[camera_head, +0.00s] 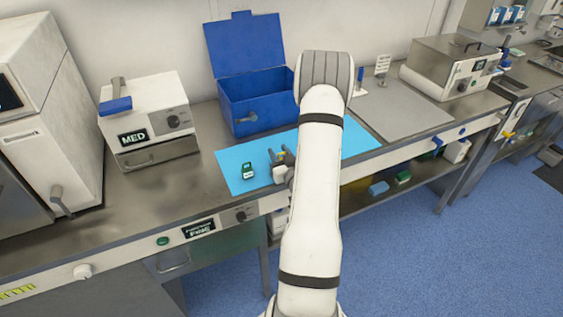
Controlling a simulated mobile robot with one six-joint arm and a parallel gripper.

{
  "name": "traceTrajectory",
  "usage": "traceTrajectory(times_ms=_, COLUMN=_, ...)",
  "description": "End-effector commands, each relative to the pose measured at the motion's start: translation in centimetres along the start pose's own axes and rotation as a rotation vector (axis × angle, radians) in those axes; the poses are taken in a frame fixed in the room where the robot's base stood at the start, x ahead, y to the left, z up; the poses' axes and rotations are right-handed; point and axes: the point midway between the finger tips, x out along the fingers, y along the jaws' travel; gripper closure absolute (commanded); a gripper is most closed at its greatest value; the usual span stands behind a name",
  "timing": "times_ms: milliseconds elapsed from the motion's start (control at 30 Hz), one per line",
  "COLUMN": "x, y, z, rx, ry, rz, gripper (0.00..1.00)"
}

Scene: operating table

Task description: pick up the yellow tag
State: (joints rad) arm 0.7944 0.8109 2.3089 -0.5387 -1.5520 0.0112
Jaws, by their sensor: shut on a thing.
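My gripper (277,157) is low over the blue mat (230,162), partly hidden by my arm. It is shut on the yellow tag (283,155), of which only a small yellow patch shows between the fingers. I cannot tell whether the tag touches the mat or is held just above it.
A small green and white item (248,171) lies on the mat to the left of my gripper. An open blue box (258,113) stands behind the mat, and a white MED device (148,118) stands to the left. A grey board (404,110) lies to the right.

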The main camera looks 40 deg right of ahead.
Motion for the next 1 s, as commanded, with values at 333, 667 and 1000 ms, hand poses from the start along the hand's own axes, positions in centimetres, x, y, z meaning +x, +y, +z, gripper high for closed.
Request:
traceTrajectory(times_ms=333, x=0.0, y=-0.1, z=-0.2, rx=-0.001, ry=0.001, rz=-0.001, gripper=0.9)
traceTrajectory(times_ms=667, x=0.1, y=-0.1, z=-3.0, rx=-0.003, ry=0.004, rz=-0.002, gripper=0.9)
traceTrajectory(times_ms=1000, x=0.1, y=-0.1, z=-8.3, rx=-0.003, ry=0.004, rz=-0.002, gripper=0.9)
